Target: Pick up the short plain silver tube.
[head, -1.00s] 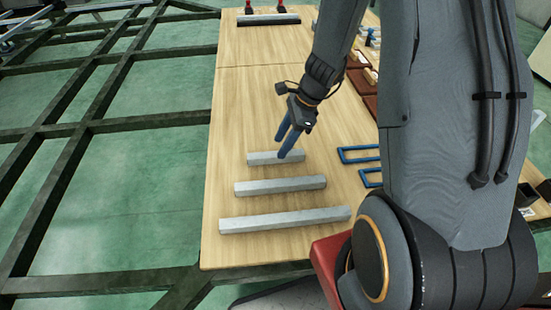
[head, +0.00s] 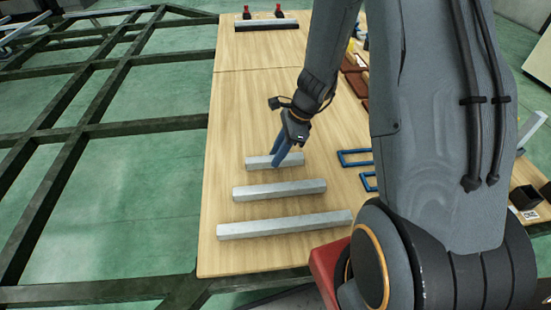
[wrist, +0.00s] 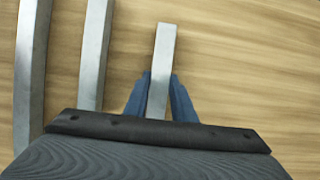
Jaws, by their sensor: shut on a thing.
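The short plain silver tube (head: 258,162) lies on the wooden table, the shortest and farthest of three parallel silver tubes in the head view. My gripper (head: 280,160) reaches down over it with blue fingers. In the wrist view the short tube (wrist: 162,55) passes between the two blue fingers (wrist: 160,98), one on each side. The gripper is shut on the tube. The tube appears to be at table level; I cannot tell if any gap lies under it. My gripper's dark body hides its near end in the wrist view.
A medium silver tube (head: 280,190) and a long one (head: 285,224) lie nearer on the table (head: 250,100). Blue rectangular frames (head: 355,157) lie to the right. The table's middle is clear.

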